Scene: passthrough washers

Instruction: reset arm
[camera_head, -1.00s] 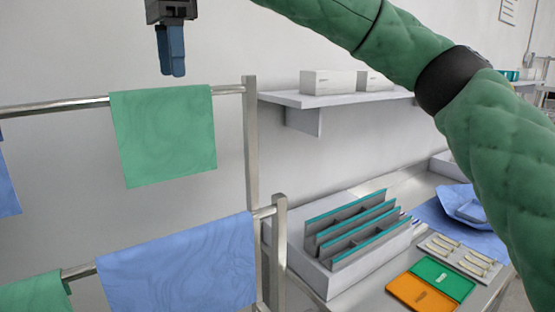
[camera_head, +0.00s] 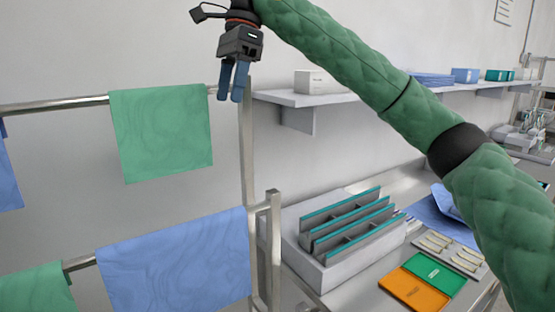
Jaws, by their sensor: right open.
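My right arm, in a green quilted sleeve, comes in from the right and reaches across the upper part of the view. Its gripper (camera_head: 232,98) points down with two blue fingers slightly apart. It is open and empty, in front of the top end of the rack's post. A green cloth (camera_head: 162,132) hangs on the upper rail just to the left of the gripper, not touched by it. My left gripper is not in view.
A metal rack (camera_head: 248,150) also holds a blue cloth (camera_head: 175,262) on its lower rail. A wall shelf (camera_head: 330,98) carries boxes. On the counter are a grey bin with dividers (camera_head: 345,262), a green card (camera_head: 436,274), an orange card (camera_head: 413,290) and a tray of small items (camera_head: 450,252).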

